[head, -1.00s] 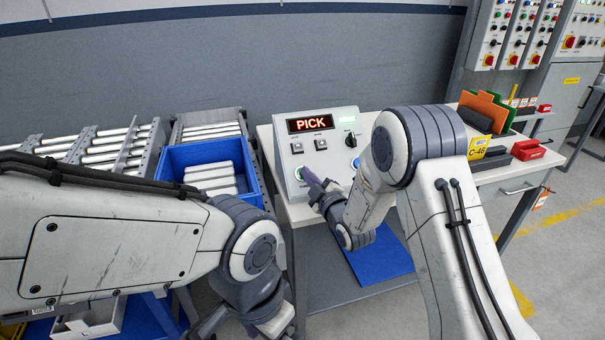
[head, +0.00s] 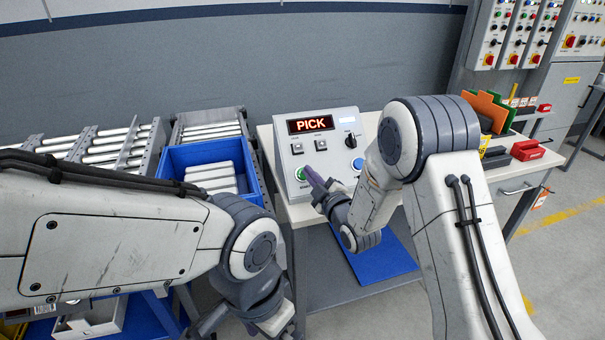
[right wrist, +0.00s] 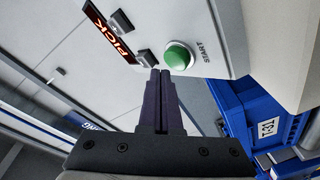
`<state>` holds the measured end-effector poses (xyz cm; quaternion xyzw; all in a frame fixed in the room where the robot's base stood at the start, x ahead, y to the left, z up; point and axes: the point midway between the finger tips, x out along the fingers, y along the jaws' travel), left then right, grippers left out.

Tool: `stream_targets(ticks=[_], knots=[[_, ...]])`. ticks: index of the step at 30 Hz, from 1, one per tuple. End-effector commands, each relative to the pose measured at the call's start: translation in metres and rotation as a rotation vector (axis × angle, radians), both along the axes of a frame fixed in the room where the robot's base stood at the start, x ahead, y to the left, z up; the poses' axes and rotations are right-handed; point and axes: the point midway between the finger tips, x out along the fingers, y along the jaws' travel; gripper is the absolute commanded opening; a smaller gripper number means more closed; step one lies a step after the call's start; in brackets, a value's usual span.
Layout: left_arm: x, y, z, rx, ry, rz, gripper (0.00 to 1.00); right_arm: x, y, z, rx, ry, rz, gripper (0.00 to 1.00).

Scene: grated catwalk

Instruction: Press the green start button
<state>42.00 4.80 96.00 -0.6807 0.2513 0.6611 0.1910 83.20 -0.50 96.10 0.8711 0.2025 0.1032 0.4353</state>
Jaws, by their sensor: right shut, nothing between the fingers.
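The green start button (head: 301,174) is at the lower left of the sloped grey control box (head: 289,150). It also shows in the right wrist view (right wrist: 178,56), with "START" printed beside it. My right gripper (head: 308,170) is shut and empty, its purple fingertips close beside the button and overlapping its edge in the head view. In the right wrist view its fingertips (right wrist: 160,73) end just below and left of the button; I cannot tell whether they touch. My left gripper (head: 245,325) hangs low at the bottom edge, partly cut off, away from the box.
The box carries a lit "PICK" display (head: 311,124), two grey square buttons, a black knob (head: 350,140) and a blue button (head: 358,163). A blue bin (head: 180,158) stands to its left. Orange and green folders (head: 488,108) and red bins (head: 527,150) are at right.

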Motion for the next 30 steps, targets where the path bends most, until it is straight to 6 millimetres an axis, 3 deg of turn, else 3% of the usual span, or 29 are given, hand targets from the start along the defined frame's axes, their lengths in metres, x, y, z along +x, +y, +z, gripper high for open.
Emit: stream_targets(ticks=[15,30], knots=[[0.0,0.0,0.014,0.0,0.0,0.0,1.0,-0.031,-0.01,0.034,0.001,-0.001,0.0,0.0],[0.0,0.0,0.014,0.0,0.0,0.0,1.0,-0.032,-0.01,0.035,0.001,-0.001,0.0,0.0]])
